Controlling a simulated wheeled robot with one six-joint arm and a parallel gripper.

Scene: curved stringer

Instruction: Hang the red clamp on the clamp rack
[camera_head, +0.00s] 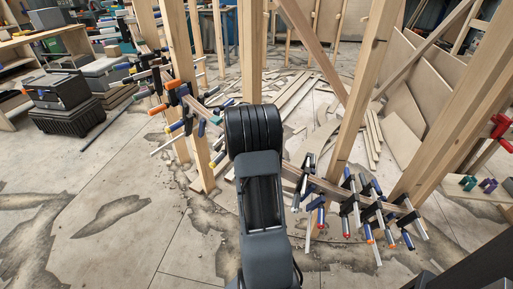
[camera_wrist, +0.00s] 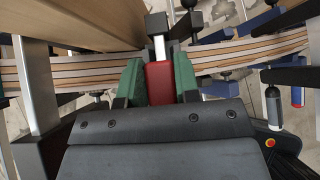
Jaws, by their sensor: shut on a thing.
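The red clamp shows in the wrist view as a red handle (camera_wrist: 158,84) with a silver bar and a black jaw beyond it. My gripper (camera_wrist: 158,80) has its green-padded fingers shut on that handle. The clamp's bar crosses the curved laminated wood stringer (camera_wrist: 225,57); I cannot tell whether its jaws touch the wood. In the head view, my arm hides my gripper and the held clamp. I cannot tell for sure which structure is the clamp rack; several clamps (camera_head: 157,78) stick out in a row by the left posts.
Several clamps (camera_head: 375,212) sit along the stringer at the right. Upright wooden posts (camera_head: 361,85) stand close around my arm. Another red clamp (camera_head: 502,131) is at the right edge. A dark case (camera_head: 62,100) stands at left. The concrete floor at front left is clear.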

